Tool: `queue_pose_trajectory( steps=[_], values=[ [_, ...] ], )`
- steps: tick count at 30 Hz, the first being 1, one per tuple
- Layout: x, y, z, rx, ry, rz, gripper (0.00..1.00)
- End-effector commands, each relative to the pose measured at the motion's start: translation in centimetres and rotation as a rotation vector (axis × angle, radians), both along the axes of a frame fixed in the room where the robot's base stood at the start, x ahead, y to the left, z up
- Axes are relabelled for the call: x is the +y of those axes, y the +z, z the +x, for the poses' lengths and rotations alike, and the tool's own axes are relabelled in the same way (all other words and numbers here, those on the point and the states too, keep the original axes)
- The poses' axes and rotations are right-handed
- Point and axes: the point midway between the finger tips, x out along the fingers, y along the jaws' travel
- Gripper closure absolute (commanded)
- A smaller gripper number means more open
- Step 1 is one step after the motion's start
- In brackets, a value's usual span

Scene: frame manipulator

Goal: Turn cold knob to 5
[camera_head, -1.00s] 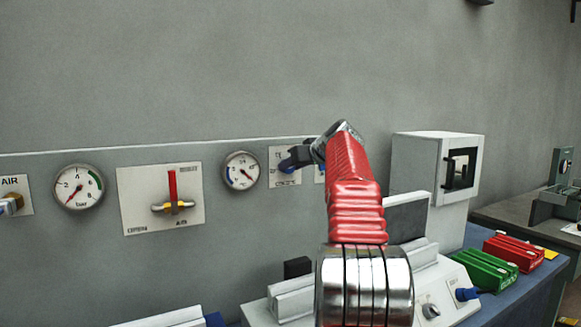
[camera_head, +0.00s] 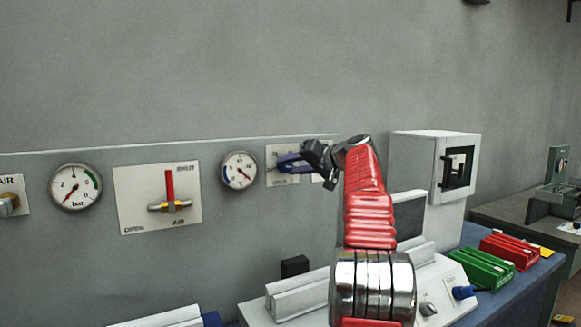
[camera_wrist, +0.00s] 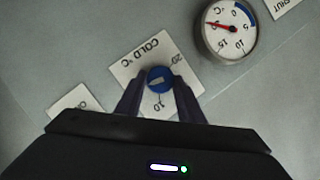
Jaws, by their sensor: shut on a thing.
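The cold knob (camera_wrist: 160,79) is a round blue knob with a pale pointer mark, on a white plate (camera_wrist: 130,69) lettered "COLD °C" in the wrist view. The plate appears rotated there, with 20 and 10 legible near the knob. My gripper (camera_wrist: 159,84) is shut on the knob, with one dark finger on each side. In the head view, my gripper (camera_head: 283,163) reaches the plate (camera_head: 276,179) from the right and hides the knob.
A round gauge (camera_wrist: 230,30) with a red needle and blue arc is beside the plate; it also shows in the head view (camera_head: 239,170). The air valve (camera_head: 170,205) and bar gauge (camera_head: 76,187) are left. A white box (camera_head: 420,160) stands right of my arm.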

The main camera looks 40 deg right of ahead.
Motion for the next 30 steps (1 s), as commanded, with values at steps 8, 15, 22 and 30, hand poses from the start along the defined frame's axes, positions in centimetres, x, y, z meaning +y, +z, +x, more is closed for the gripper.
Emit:
queue_pose_trajectory(
  steps=[8,15,22,30],
  values=[
    [-0.08,-0.85,0.14,0.009,0.004,0.019,0.88],
    [-0.07,-0.82,0.15,0.008,0.003,0.017,0.61],
    [-0.03,-0.42,0.09,0.002,0.001,0.014,0.47],
    [0.0,-0.13,-0.1,-0.001,0.001,0.012,0.47]
  ],
)
